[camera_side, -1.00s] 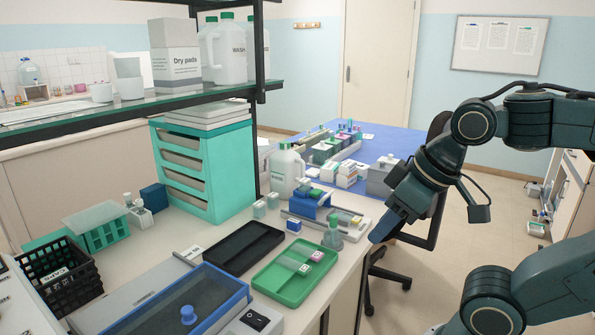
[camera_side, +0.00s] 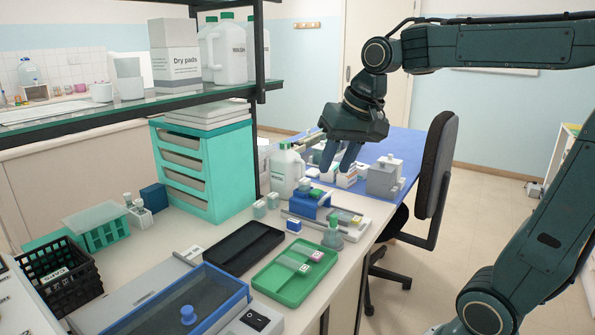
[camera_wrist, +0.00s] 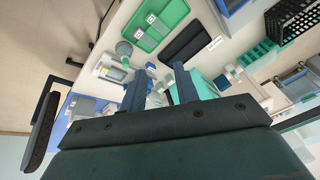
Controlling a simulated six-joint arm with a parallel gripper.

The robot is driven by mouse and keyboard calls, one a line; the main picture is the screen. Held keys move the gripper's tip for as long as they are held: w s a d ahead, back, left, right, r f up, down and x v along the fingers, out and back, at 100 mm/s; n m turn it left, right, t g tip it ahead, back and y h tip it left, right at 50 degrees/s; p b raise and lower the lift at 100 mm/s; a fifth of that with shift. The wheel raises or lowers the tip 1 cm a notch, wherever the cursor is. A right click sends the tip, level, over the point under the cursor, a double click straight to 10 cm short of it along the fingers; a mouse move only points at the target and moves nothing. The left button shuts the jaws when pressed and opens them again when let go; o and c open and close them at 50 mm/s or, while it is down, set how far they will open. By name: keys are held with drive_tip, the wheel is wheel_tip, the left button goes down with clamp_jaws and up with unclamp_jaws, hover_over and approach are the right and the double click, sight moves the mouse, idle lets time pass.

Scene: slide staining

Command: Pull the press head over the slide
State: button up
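The press is a pale, low base (camera_side: 362,226) near the front right edge of the bench. A small slide with a coloured end (camera_side: 350,217) seems to lie on the base to the right of the head. My gripper (camera_side: 338,170) points down, above and a little behind the press, touching nothing. In the wrist view, its two fingers (camera_wrist: 160,70) are spread apart and empty. The press base (camera_wrist: 114,72) shows left of them; the head is partly hidden near the fingers.
A flask (camera_side: 333,238) stands close in front of the press. A white jug (camera_side: 287,170) is behind it at left. A green tray (camera_side: 290,288) and a black tray (camera_side: 241,250) lie in front.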

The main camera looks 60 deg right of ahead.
drive_tip(key=w+d+m+g, duration=0.1)
drive_tip(key=w+d+m, duration=0.4)
drive_tip(key=w+d, duration=0.55)
drive_tip(key=m+g, duration=0.1)
drive_tip(key=m, duration=0.5)
hover_over(330, 192)
drive_tip(key=s, duration=0.3)
wheel_tip(330, 192, down, 6)
drive_tip(key=shift+w+d+f, duration=0.1)
drive_tip(key=shift+f, duration=0.1)
drive_tip(key=f, duration=0.4)
drive_tip(key=w+f, duration=0.1)
drive_tip(key=f, duration=0.4)
drive_tip(key=w+f, duration=0.1)
drive_tip(key=f, duration=0.3)
drive_tip(key=shift+w+f, duration=0.2)
drive_tip(key=shift+w, duration=0.05)
clamp_jaws()
